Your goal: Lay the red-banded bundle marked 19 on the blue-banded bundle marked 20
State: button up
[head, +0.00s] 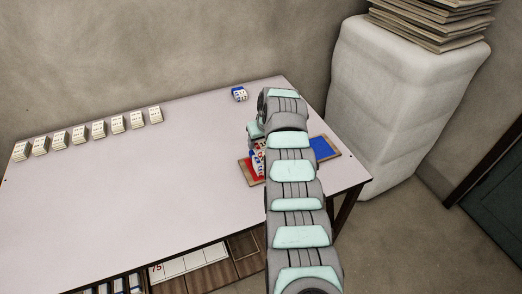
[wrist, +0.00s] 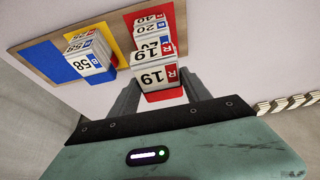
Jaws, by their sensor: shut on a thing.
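The red-banded bundle marked 19 (wrist: 156,76) is between the two fingers of my gripper (wrist: 168,98), which is shut on it in the wrist view. The blue-banded bundle marked 20 (wrist: 150,29) shows just behind and below it, partly covered by it. I cannot tell whether the two touch. A red-banded bundle marked 40 (wrist: 150,16) shows beyond the 20, at the red part of the board (wrist: 180,14). In the head view my gripper (head: 257,144) is over the stack (head: 259,162), partly hidden by my arm.
A blue-banded bundle marked 58 (wrist: 92,61) tops a stack on the board's other side. A blue-banded bundle (head: 239,94) stands alone at the table's back. Several bundles (head: 100,130) line the left back. The table's middle (head: 150,180) is clear. A white block (head: 400,100) stands right.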

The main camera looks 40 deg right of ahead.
aim_at(261, 148)
jog(key=shift+f+b, duration=0.4)
jog(key=shift+f, duration=1.5)
jog(key=shift+f, duration=0.1)
jog(key=o, duration=1.4)
jog(key=shift+r+p, duration=0.3)
jog(key=shift+r, duration=0.4)
jog(key=v, duration=0.3)
jog(key=p+v, duration=0.1)
jog(key=v, duration=0.3)
jog(key=p+v, duration=0.1)
jog(key=v, duration=0.3)
jog(key=shift+s+f, duration=0.15)
jog(key=shift+s, duration=0.1)
jog(key=shift+a, duration=0.1)
